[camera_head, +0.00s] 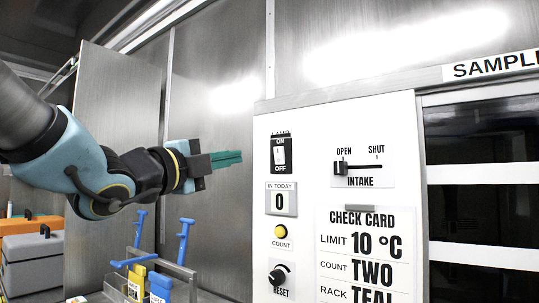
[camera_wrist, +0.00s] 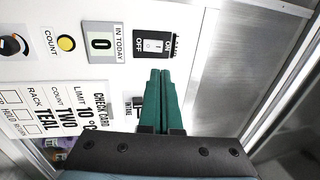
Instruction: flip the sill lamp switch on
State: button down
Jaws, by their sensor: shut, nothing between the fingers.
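The lamp switch (camera_head: 281,152) is a white rocker in a black plate at the top left of the white panel (camera_head: 346,107), marked ON above and OFF below. The small label over it is hard to read, and I cannot tell which way the rocker is tipped. It also shows sideways in the wrist view (camera_wrist: 153,45), with ON to the right. My gripper (camera_head: 240,157) is shut and empty, its green fingers pointing right at about the switch's height. In the wrist view the fingertips (camera_wrist: 160,72) lie just below the switch plate, seemingly apart from it.
Below the switch are an IN TODAY counter (camera_head: 281,200), a yellow COUNT button (camera_head: 281,231) and a RESET knob (camera_head: 281,274). An INTAKE slider (camera_head: 341,168) sits to the right, above the check card (camera_head: 368,219). Blue-handled tools (camera_head: 185,240) stand below my arm.

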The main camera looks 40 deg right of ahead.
jog(key=d+b, duration=0.1)
jog(key=b, duration=0.1)
jog(key=p, duration=0.3)
send_near(278, 150)
jog(key=x, duration=0.5)
jog(key=shift+w+d+r, duration=0.1)
jog(key=shift+d+r, duration=0.05)
jog(key=shift+w+d+r, duration=0.1)
jog(key=shift+w+d, duration=0.1)
jog(key=shift+d, duration=0.5)
jog(key=shift+d+r+y+p, duration=0.25)
jog(key=shift+r+p, duration=0.2)
jog(key=shift+p, duration=0.6)
jog(key=shift+a+f+b, duration=0.1)
jog(key=shift+f+b, duration=0.25)
jog(key=shift+b, duration=0.05)
